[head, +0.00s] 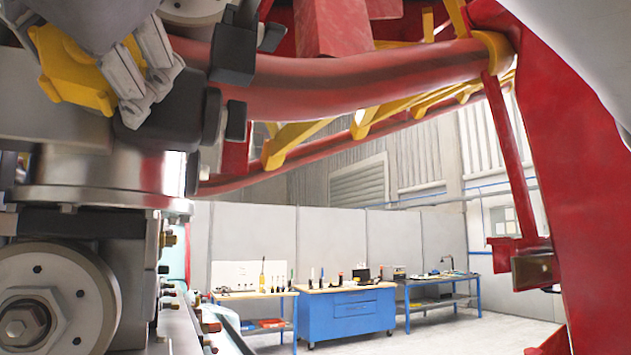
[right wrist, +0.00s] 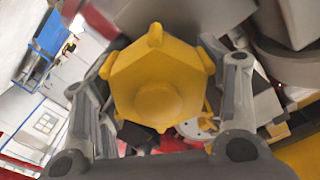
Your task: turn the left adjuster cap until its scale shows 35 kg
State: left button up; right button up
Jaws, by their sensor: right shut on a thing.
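The yellow adjuster cap (right wrist: 160,85) fills the middle of the right wrist view. It is six-sided, with small lugs at its corners and a round raised centre. In the head view the cap (head: 68,72) is at the upper left, partly covered by grey finger parts. My right gripper (head: 138,72) is shut on the cap, with one finger on each side of it in the right wrist view. The scale and its figures cannot be read in either view. My left gripper is not in view.
A thick red tube (head: 350,82) crosses the upper head view beside the gripper. Large grey metal parts and a wheel (head: 45,305) crowd the left. A red post (head: 575,150) stands at right. A blue workbench (head: 345,312) is far behind, with open floor before it.

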jog(key=shift+f+m+b, duration=0.1)
jog(key=shift+m+b, duration=0.5)
jog(key=shift+m, duration=1.4)
jog(key=o, duration=1)
jog(key=shift+d, duration=0.15)
jog(key=v, duration=1.2)
jog(key=shift+s, duration=0.1)
